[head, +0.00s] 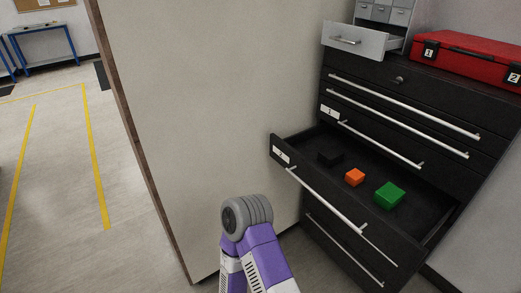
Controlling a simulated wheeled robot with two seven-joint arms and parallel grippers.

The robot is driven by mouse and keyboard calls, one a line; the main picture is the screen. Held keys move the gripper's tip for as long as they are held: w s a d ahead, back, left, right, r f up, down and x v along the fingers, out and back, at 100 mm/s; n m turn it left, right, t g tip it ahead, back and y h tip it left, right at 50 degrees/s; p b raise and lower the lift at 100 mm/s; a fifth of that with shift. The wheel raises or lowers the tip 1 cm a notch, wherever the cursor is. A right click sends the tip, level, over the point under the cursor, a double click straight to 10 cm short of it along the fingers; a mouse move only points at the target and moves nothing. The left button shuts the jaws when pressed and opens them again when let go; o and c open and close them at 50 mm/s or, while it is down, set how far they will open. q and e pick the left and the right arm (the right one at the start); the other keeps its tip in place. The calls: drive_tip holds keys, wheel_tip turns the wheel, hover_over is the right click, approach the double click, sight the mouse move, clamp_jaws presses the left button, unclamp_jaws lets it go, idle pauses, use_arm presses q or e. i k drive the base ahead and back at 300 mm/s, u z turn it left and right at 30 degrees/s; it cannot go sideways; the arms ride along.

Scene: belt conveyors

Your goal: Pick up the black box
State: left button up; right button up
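The black box (330,158) lies in the open drawer (436,236) of a dark cabinet, near the drawer's left end. It is hard to tell from the dark drawer floor. An orange block (355,177) and a larger green block (389,195) lie to its right in the same drawer. A purple and grey arm link of mine rises at the bottom middle, in front of the drawer's left side. Neither of my grippers shows in the head view.
The cabinet (450,92) has several shut drawers with long silver handles. A red toolbox (465,55) and a small grey drawer unit (362,40) stand on top. A pale wall (200,110) borders the cabinet's left. Open floor with yellow lines and a blue table (42,32) are at the far left.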

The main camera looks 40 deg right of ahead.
sight(331, 156)
drive_tip(key=u, duration=0.7)
drive_tip(key=k, duration=0.8)
drive_tip(key=z, duration=1.15)
